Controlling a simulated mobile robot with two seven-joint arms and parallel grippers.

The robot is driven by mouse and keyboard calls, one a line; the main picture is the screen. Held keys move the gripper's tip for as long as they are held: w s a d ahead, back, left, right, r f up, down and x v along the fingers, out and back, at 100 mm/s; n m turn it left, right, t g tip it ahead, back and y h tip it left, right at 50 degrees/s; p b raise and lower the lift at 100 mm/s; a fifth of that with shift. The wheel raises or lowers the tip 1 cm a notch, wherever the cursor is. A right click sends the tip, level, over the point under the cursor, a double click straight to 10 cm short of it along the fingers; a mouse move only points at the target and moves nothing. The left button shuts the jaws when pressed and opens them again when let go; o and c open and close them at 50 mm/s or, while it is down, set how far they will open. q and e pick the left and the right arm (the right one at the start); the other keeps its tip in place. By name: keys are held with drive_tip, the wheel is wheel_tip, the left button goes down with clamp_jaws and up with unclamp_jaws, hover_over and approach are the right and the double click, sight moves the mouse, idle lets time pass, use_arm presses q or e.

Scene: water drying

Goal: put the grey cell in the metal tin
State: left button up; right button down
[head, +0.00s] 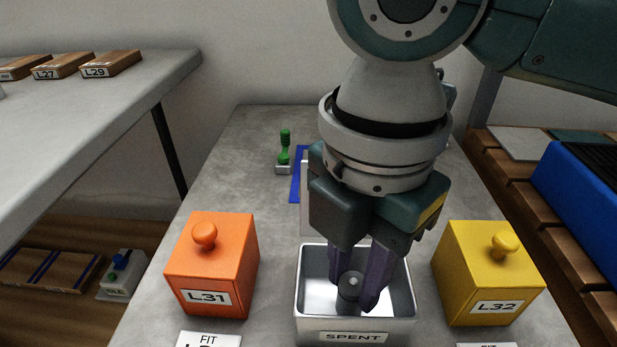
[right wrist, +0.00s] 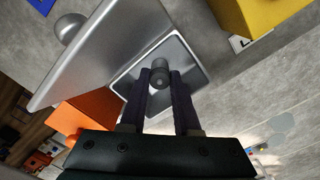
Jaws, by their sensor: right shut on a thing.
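The metal tin (head: 402,290) stands on the grey table in the head view, open at the top, with a "SPENT" label on its front. The grey cell (head: 347,293) is a small dark cylinder with a lighter spot on top. My right gripper (head: 353,289) points down into the tin's opening, its purple fingers shut on the cell. In the right wrist view the cell (right wrist: 160,73) shows between the fingertips, over the tin (right wrist: 197,62). I cannot tell whether the cell touches the tin's floor. My left gripper is not in view.
An orange box (head: 211,264) labelled L31 stands left of the tin, a yellow box (head: 487,273) labelled L32 right. A grey, knobbed box (right wrist: 105,50) is near the tin, mostly hidden in the head view. A green-handled item (head: 284,150) stands farther back.

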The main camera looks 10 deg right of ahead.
drive_tip(key=c, duration=0.6)
unclamp_jaws()
drive_tip(key=shift+f, duration=0.1)
drive_tip(key=shift+c, duration=0.2)
